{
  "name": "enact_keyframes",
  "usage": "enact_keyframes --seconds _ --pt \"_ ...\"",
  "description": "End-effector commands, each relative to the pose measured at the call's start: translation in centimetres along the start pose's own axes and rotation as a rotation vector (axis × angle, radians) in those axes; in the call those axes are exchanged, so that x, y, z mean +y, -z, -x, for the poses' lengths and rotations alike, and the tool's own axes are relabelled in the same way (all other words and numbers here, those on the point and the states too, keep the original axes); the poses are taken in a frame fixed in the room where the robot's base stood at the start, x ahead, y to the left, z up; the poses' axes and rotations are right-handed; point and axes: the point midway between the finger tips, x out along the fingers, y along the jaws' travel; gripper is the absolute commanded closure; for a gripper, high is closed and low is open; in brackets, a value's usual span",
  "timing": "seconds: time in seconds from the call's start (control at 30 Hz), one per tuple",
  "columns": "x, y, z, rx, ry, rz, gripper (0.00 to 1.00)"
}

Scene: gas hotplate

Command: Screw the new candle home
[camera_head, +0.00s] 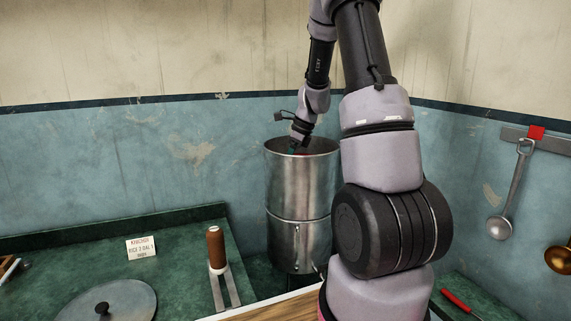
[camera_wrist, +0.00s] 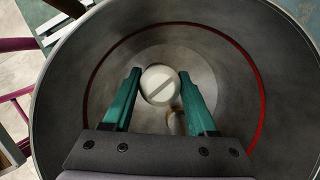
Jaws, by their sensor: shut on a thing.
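The new candle (camera_wrist: 158,84) shows in the wrist view as a round white end with a grey bar across it, down inside the steel vessel. My gripper (camera_wrist: 160,76) has its two green fingers on either side of the candle, shut on it. In the head view my gripper (camera_head: 297,148) dips into the open top of the tall two-part steel vessel (camera_head: 302,185). The candle is hidden there by the vessel wall. Its lower end and seat cannot be made out. A small tan round thing (camera_wrist: 178,122) shows below the candle in the wrist view.
A red ring (camera_wrist: 262,95) runs around the vessel's inner wall. On the green counter are a brown candle (camera_head: 216,245) with a white base, a metal fork-shaped piece (camera_head: 224,290), a round lid (camera_head: 118,300) and a card (camera_head: 141,247). Ladles (camera_head: 499,226) hang right.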

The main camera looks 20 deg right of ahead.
Motion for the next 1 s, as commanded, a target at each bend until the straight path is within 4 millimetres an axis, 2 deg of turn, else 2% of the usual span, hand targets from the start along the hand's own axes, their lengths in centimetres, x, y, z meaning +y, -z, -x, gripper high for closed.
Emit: enact_keyframes --seconds 0.63,1.0 --pt "0.02 0.30 -0.76 0.000 0.003 -0.005 1.00" --pt "0.10 0.26 -0.82 0.001 0.166 -0.398 1.00"
